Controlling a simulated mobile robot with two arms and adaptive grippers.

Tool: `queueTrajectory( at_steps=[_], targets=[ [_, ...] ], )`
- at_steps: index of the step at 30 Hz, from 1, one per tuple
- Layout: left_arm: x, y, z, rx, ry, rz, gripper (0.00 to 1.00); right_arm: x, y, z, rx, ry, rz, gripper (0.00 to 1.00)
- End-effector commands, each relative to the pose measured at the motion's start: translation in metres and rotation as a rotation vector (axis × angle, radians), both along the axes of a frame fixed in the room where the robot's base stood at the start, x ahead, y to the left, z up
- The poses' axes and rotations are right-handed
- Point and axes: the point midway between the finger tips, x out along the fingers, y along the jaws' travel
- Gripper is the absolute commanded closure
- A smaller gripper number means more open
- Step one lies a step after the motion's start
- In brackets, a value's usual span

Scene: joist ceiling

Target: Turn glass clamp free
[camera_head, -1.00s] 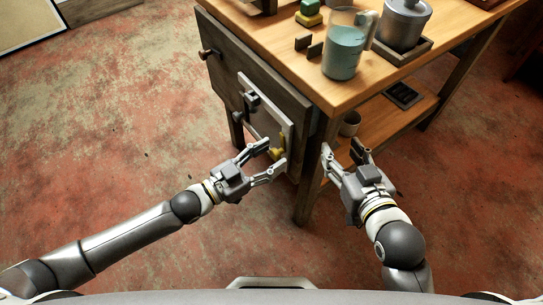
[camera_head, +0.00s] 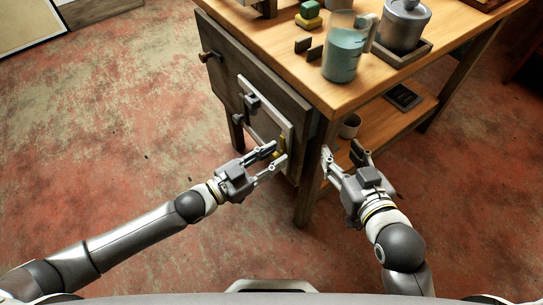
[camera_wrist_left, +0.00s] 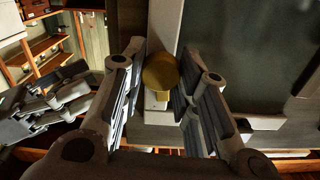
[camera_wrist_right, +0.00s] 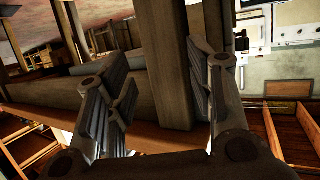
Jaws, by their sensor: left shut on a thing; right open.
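A pale frame (camera_head: 287,130) with a dark pane (camera_wrist_left: 250,45) is on the side of the wooden bench. A yellow clamp (camera_head: 280,146) is at its lower right corner; its rounded top shows in the left wrist view (camera_wrist_left: 160,70). A dark clamp (camera_head: 250,102) is near the frame's upper end. My left gripper (camera_head: 276,153) is shut on the yellow clamp, with one finger on each side. The fingers hide part of it in the head view. My right gripper (camera_head: 341,153) is open and empty beside the bench's front leg.
The bench top (camera_head: 300,75) carries a glass jug (camera_head: 343,55), a grey lidded pot (camera_head: 403,22) and small blocks (camera_head: 311,17). A lower shelf (camera_head: 385,122) holds a cup (camera_head: 350,126) and a dark flat item (camera_head: 403,96).

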Motion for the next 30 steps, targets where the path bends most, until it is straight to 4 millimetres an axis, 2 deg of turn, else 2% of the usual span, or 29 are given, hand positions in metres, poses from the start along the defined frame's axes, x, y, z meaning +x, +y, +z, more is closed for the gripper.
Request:
queueTrajectory(
  at_steps=[6, 10, 15, 22, 23, 27, 30],
  targets=[
    [0.0, 0.0, 0.001, 0.057, -0.076, 0.001, 0.95, -0.021, -0.011, -0.032, -0.048, 0.201, -0.014, 0.51],
    [-0.001, 0.0, 0.001, 0.086, -0.115, 0.0, 0.95, -0.033, -0.016, -0.046, -0.069, 0.289, -0.021, 0.51],
    [-0.001, 0.0, 0.0, 0.099, -0.135, 0.0, 0.95, -0.038, -0.018, -0.054, -0.078, 0.33, -0.023, 0.51],
    [-0.001, 0.0, -0.001, 0.1, -0.135, 0.0, 0.95, -0.038, -0.018, -0.054, -0.078, 0.33, -0.023, 0.51],
    [-0.001, 0.0, -0.001, 0.1, -0.135, 0.0, 0.7, -0.038, -0.018, -0.054, -0.078, 0.329, -0.023, 0.51],
    [-0.001, 0.0, -0.001, 0.099, -0.135, 0.0, 0.52, -0.038, -0.018, -0.054, -0.078, 0.329, -0.023, 0.51],
    [-0.001, 0.0, 0.0, 0.098, -0.134, 0.0, 0.49, -0.038, -0.018, -0.054, -0.078, 0.328, -0.023, 0.51]
  ],
)
